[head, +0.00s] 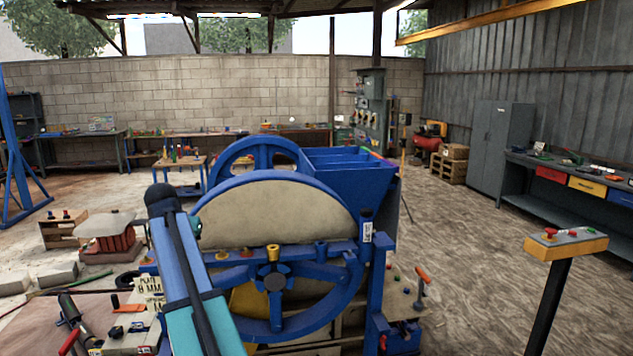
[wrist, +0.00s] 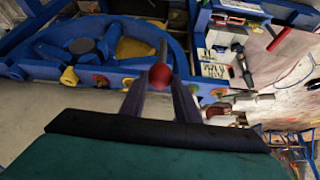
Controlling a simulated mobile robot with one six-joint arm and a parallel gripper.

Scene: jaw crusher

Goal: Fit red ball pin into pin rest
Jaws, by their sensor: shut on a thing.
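In the wrist view my gripper (wrist: 160,85) is shut on the red ball pin (wrist: 159,76). The red ball sits between the fingertips, and a grey rod extends from it toward the top of the picture. Beyond it runs the crusher's blue bar (wrist: 40,74), with a yellow knob (wrist: 69,77) and small red and yellow fittings. I cannot tell which part is the pin rest, or whether the pin touches anything. In the head view the blue crusher (head: 375,285) stands in the middle; my arm passes in front of its left side and the gripper is not discernible.
The crusher's spoked wheel (head: 275,328) and blue hopper (head: 345,178) rise close to my arm. A yellow control box (head: 566,247) stands on a post at right. A cluttered low surface (head: 95,310) lies at lower left. The floor right of the crusher is mostly open.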

